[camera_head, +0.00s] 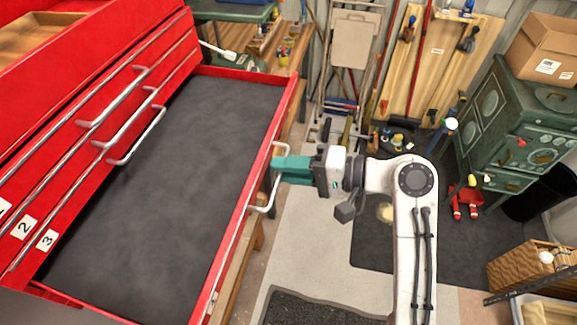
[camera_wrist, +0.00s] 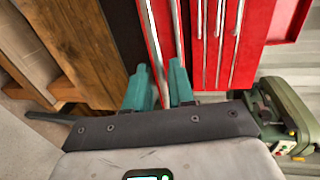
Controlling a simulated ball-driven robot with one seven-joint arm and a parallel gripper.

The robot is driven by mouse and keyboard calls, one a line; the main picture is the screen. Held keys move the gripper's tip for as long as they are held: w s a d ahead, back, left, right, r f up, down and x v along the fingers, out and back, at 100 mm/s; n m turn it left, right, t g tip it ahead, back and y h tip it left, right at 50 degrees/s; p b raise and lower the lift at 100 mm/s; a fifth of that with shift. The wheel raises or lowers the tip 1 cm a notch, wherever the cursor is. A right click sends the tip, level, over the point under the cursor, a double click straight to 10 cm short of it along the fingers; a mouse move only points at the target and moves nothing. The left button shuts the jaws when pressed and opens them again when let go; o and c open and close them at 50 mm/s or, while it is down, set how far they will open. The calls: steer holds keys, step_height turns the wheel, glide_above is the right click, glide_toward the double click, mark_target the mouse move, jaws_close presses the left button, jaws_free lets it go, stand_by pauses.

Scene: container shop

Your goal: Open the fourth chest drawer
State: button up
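The red tool chest (camera_head: 105,60) has drawer fronts labelled 1, 2 and 3 with long metal handles, all closed. Below them the fourth drawer (camera_head: 150,190) is pulled far out, and its dark lined inside is empty. My gripper (camera_head: 281,168) is at the outer front of this drawer, with its teal fingers on either side of the metal handle (camera_head: 262,207). In the wrist view the fingers (camera_wrist: 159,85) stand a small gap apart, with the handle running between them. The fingertips' contact is partly hidden.
A wooden bench (camera_head: 262,45) stands behind the chest. A green stove (camera_head: 515,125) with a cardboard box (camera_head: 540,50) on top is at the right. A black mat (camera_head: 315,310) lies on the light floor. The floor just right of the drawer is mostly clear.

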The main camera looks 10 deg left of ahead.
steer(key=shift+o, duration=0.8)
steer(key=b+v, duration=0.2)
steer(key=v, duration=0.8)
steer(key=shift+d, duration=0.35)
steer(key=shift+s, duration=0.1)
